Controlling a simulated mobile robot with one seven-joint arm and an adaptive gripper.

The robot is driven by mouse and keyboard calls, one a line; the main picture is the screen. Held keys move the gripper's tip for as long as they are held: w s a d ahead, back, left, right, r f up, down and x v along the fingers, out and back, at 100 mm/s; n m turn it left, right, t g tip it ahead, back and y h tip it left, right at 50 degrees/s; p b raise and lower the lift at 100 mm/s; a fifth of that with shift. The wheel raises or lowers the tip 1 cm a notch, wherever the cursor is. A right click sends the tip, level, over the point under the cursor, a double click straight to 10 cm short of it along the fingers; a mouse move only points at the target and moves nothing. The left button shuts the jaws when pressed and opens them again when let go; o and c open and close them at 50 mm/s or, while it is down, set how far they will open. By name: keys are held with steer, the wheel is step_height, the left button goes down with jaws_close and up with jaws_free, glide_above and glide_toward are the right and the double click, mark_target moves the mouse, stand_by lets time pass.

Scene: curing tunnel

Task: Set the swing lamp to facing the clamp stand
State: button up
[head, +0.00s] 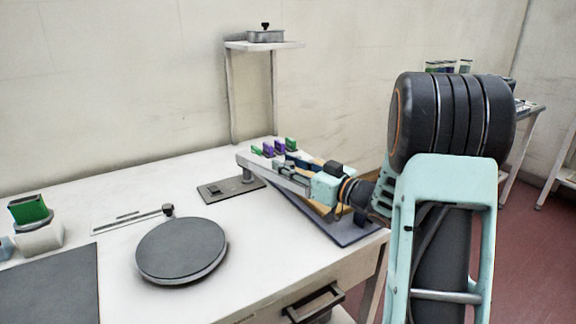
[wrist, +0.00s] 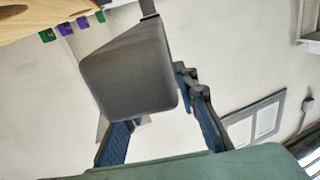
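A grey metal bar (head: 272,175), which looks like the swing lamp's arm, runs from a short post on a dark base plate (head: 214,193) toward the right and the front. My gripper (head: 290,170) reaches in from the right beside this bar, above the table. In the wrist view, a dark grey tapered block (wrist: 130,70), probably the lamp head, lies between my two spread fingers (wrist: 155,115). It hides the left fingertip, and its right edge is close to the right finger. I cannot tell whether the fingers press on it. I cannot identify the clamp stand for sure.
A round dark plate (head: 181,250) and a thin rail with a knob (head: 168,210) are on the white table. A green block in a white holder (head: 38,237) stands at far left. Several coloured pieces (head: 280,147) and a dark tray (head: 335,225) lie near my arm. A shelf (head: 264,45) stands behind.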

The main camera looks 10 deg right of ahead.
steer(key=shift+o, duration=1.3)
steer(key=shift+f, duration=0.1)
steer(key=shift+s+d, duration=0.1)
steer(key=shift+d, duration=0.05)
steer(key=v, duration=1.1)
steer(key=shift+s, duration=0.35)
steer(key=shift+d, duration=0.15)
